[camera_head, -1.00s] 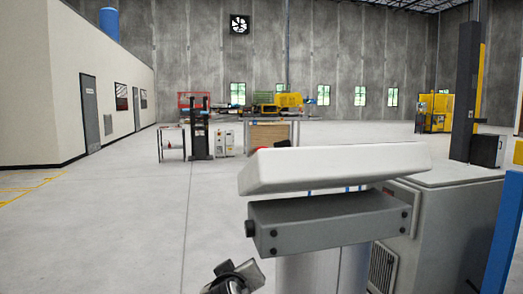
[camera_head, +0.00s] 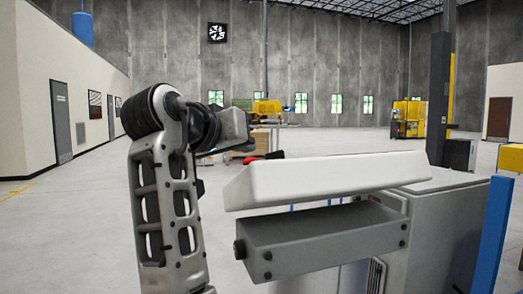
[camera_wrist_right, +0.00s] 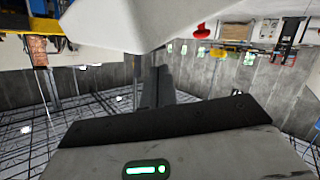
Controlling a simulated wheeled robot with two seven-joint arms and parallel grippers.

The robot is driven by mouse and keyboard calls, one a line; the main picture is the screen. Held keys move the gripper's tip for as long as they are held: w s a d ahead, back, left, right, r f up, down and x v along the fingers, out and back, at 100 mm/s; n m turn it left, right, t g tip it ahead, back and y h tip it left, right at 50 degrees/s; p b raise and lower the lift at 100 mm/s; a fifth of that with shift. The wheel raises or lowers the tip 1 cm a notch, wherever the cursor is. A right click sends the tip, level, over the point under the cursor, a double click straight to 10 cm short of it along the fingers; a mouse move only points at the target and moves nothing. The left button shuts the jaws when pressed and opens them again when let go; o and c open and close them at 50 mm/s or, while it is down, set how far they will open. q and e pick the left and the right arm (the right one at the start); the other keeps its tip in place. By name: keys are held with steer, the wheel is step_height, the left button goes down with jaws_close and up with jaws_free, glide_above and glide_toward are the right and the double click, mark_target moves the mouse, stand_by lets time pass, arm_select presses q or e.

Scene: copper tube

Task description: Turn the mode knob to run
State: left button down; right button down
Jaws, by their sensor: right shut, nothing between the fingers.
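The mode knob cannot be made out for certain. A small dark round piece (camera_head: 240,249) sits on the left end of a grey box (camera_head: 320,240) under a white slab (camera_head: 335,178); I cannot tell whether it is the knob. My right gripper (camera_wrist_right: 160,82) is shut and empty, its dark fingers together in the wrist view. In the head view my right arm rises left of the slab, with the wrist end above and beyond the slab's left end, apart from the dark piece. My left gripper is out of view.
A large grey cabinet (camera_head: 435,225) stands right of the box, with a blue post (camera_head: 493,235) at its right. Open concrete floor (camera_head: 70,230) lies to the left. Work tables and yellow machinery (camera_head: 408,118) stand far back.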

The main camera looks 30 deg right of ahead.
mark_target(269, 154)
steer(key=p+x, duration=0.1)
steer(key=x, duration=0.6)
steer(key=shift+w+d, duration=0.2)
